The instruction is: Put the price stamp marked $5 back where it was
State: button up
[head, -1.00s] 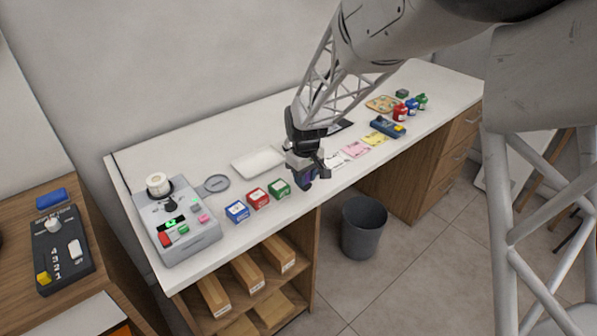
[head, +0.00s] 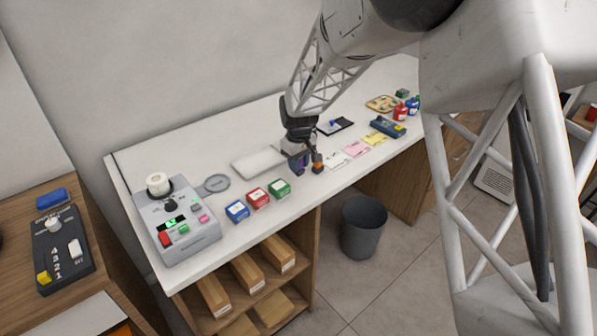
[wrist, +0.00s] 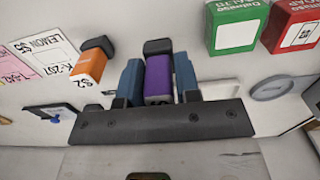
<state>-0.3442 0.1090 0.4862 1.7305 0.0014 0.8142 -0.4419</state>
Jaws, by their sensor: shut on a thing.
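My gripper (wrist: 158,70) is shut on a purple stamp (wrist: 158,77) with a black end, held between the two blue fingers in the wrist view. No price marking can be read on the purple stamp. In the head view my gripper (head: 299,163) is over the counter's front part, right of the green box. An orange stamp (wrist: 88,67) marked $2 is beside the held stamp in the wrist view; it also shows just right of my gripper in the head view (head: 318,167). I cannot tell whether the purple stamp touches the counter.
Green (head: 280,188), red (head: 258,198) and blue (head: 237,211) boxes stand left of my gripper. A white tray (head: 258,163) lies behind them. White, pink (head: 356,149) and yellow slips lie to the right. A black-and-white pad (head: 336,126) lies behind. A bin (head: 363,228) stands below.

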jog(key=shift+f, duration=1.75)
jog(key=shift+f, duration=0.15)
jog(key=o, duration=0.8)
jog(key=shift+r, duration=6.15)
jog(key=shift+s+d, duration=0.1)
